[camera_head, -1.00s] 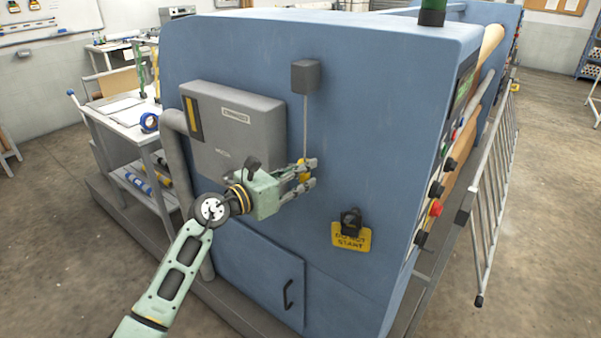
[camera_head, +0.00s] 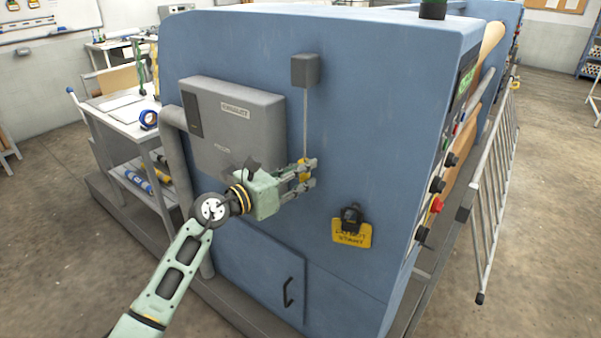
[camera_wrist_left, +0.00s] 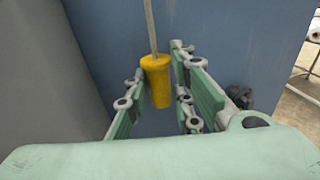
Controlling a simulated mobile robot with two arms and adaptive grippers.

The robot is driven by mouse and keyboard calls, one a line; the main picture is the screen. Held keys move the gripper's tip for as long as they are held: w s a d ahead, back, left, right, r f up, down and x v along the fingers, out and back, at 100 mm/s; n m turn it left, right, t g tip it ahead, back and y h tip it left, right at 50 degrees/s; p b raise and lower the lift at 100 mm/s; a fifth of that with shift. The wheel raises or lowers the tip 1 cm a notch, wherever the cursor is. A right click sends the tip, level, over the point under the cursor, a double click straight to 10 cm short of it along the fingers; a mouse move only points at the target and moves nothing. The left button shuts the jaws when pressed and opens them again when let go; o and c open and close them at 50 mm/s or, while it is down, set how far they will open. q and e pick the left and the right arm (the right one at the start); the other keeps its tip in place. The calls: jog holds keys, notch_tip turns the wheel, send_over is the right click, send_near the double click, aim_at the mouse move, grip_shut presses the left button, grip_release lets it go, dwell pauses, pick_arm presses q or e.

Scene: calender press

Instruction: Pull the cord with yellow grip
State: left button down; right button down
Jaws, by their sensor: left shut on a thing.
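The cord (camera_head: 305,125) hangs straight down from a small dark grey box (camera_head: 305,70) on the blue end face of the press. The yellow grip (camera_head: 304,177) is at its lower end. My left gripper (camera_head: 311,173) is shut on the yellow grip, with a finger on each side of it. In the left wrist view, the tapered yellow grip (camera_wrist_left: 157,82) shows between the green finger pads, with the cord (camera_wrist_left: 151,28) running up from it. The fingers partly hide the grip in the head view. My right gripper is not in view.
A grey cabinet (camera_head: 225,125) sticks out from the press (camera_head: 370,110) left of the cord. A yellow sign (camera_head: 351,234) with a black lock hangs at lower right. Red and black controls (camera_head: 437,204) line the right edge. A white table (camera_head: 113,107) stands at left.

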pick_arm(q)
jog(key=shift+r, duration=0.4)
jog(key=c, duration=1.4)
grip_release()
jog(key=shift+c, duration=0.2)
jog(key=v, duration=1.2)
